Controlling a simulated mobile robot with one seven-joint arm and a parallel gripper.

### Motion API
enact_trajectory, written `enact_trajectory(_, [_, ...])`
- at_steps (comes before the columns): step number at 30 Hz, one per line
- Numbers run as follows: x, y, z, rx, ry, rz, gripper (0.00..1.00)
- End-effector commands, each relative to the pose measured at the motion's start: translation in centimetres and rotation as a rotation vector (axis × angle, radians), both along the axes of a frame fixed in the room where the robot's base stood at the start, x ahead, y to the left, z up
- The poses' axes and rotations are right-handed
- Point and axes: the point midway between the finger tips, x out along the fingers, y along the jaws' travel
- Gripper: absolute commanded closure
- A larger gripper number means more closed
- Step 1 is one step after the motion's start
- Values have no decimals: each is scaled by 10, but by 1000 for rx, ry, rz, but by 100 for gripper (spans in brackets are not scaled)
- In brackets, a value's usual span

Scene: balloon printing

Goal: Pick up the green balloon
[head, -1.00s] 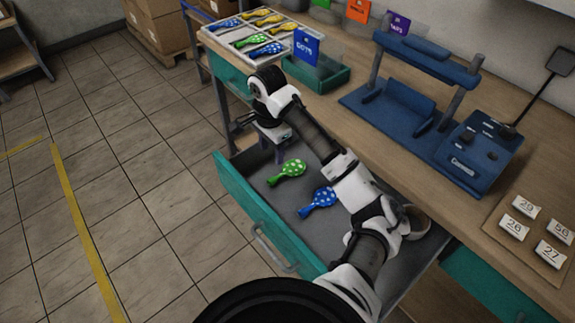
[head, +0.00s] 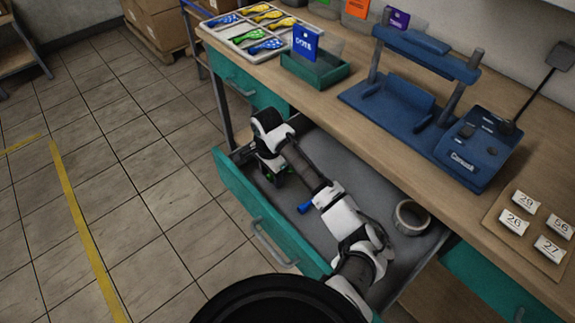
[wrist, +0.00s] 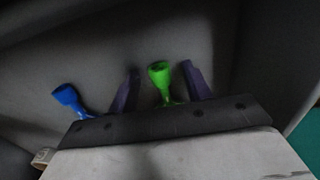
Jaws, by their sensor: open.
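The green balloon (wrist: 159,75) lies in the open drawer; in the wrist view its neck shows between my two fingers, and the rest is hidden behind the gripper body. My gripper (wrist: 160,85) is open, with one purple finger on each side of the green balloon and a gap to each. In the head view my gripper (head: 277,179) is low inside the drawer, and my arm hides nearly all of the green balloon. I cannot tell how far above the drawer floor the fingertips are.
A blue balloon (head: 306,208) lies in the drawer (head: 345,160) beside the green one; it also shows left of my fingers in the wrist view (wrist: 68,96). A tape roll (head: 411,216) sits at the drawer's right end. The teal drawer front (head: 240,200) stands close to my gripper.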

Motion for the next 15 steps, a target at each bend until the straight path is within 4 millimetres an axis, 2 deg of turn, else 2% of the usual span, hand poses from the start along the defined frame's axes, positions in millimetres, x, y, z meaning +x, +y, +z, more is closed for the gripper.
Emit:
enact_trajectory(5, [0, 0, -1, 1, -1, 0, 51])
enact_trajectory(15, [0, 0, 0, 1, -1, 0, 90])
